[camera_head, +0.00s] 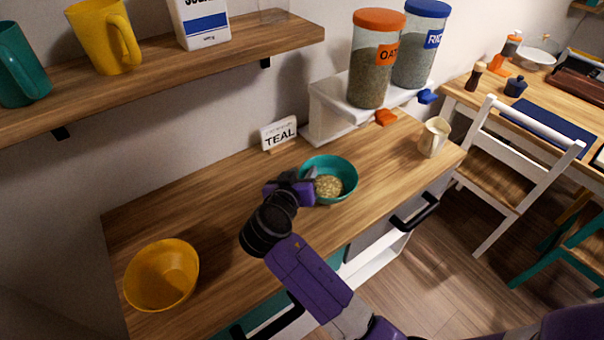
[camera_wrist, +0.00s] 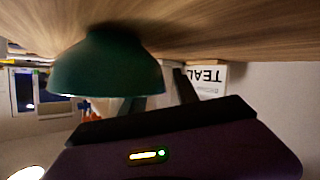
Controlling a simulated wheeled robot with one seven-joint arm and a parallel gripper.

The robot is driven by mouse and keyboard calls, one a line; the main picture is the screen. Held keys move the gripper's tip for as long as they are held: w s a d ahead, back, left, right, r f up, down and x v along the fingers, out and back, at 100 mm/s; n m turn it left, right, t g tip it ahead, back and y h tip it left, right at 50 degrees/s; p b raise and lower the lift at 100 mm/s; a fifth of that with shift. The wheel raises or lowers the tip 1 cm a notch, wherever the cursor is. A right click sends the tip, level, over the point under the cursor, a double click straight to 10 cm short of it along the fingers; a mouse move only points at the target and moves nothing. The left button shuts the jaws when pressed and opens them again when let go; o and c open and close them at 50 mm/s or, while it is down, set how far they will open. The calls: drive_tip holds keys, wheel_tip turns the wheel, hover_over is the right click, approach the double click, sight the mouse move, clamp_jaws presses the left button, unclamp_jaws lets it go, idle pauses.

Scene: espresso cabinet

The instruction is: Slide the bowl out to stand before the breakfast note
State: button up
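The teal bowl (camera_head: 345,190) stands upright on the wooden counter with pale grain-like contents in it. It also shows, upside down, in the wrist view (camera_wrist: 105,75). The breakfast note is a white card reading TEAL (camera_head: 280,133), standing at the back by the wall, behind and left of the bowl. It shows in the wrist view too (camera_wrist: 207,76). My gripper (camera_head: 311,184) is low at the bowl's left side, close to its rim. In the wrist view its two dark fingers (camera_wrist: 158,94) stand apart, one partly hidden by the bowl. I cannot tell whether they touch it.
A white stand (camera_head: 322,110) with oat and rice dispensers (camera_head: 375,60) is behind the bowl. A cream jug (camera_head: 434,137) stands at the right end. A yellow bowl (camera_head: 162,275) is at the front left. The counter (camera_head: 190,215) between the yellow bowl and note is clear.

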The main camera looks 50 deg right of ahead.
drive_tip(key=shift+b+v, duration=0.55)
drive_tip(key=shift+v, duration=3.3)
